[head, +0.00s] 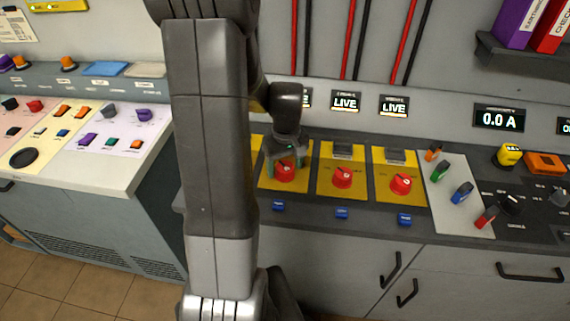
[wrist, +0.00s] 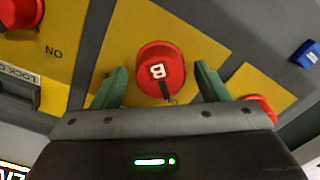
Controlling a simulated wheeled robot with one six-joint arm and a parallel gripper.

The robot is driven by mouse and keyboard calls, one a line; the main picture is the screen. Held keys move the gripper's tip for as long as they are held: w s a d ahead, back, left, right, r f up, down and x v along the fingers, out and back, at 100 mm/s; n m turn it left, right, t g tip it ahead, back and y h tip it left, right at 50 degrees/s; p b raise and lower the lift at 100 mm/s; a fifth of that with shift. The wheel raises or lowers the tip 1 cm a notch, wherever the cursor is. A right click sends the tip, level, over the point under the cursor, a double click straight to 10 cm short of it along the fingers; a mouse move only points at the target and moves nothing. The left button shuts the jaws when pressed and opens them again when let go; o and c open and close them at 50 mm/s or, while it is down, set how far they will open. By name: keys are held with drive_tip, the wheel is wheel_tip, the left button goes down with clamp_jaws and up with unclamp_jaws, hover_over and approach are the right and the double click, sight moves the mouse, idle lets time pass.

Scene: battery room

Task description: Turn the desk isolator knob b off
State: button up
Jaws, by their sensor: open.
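The red knob b (wrist: 161,68) carries a white letter B and sits on a yellow plate (wrist: 205,45). In the head view the red knob (head: 285,173) is under my gripper (head: 287,165). My gripper in the wrist view (wrist: 161,80) is open, with one green finger on each side of the knob. Gaps show between fingers and knob, so I see no contact. A dark pointer mark on the knob faces the gripper's palm, near lettering that is partly hidden.
Two more red knobs (head: 342,178) (head: 400,184) stand to the right on yellow plates under displays reading LIVE (head: 345,102). My arm hides the panel to the left. Coloured switches (head: 461,192) and a black dial (head: 509,204) lie farther right.

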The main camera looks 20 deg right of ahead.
drive_tip(key=shift+f, duration=0.1)
drive_tip(key=c, duration=1)
drive_tip(key=m, duration=0.5)
drive_tip(key=shift+b, duration=0.4)
drive_tip(key=m, duration=0.4)
drive_tip(key=m+b, duration=0.1)
drive_tip(key=m, duration=0.3)
drive_tip(key=shift+m, duration=2.4)
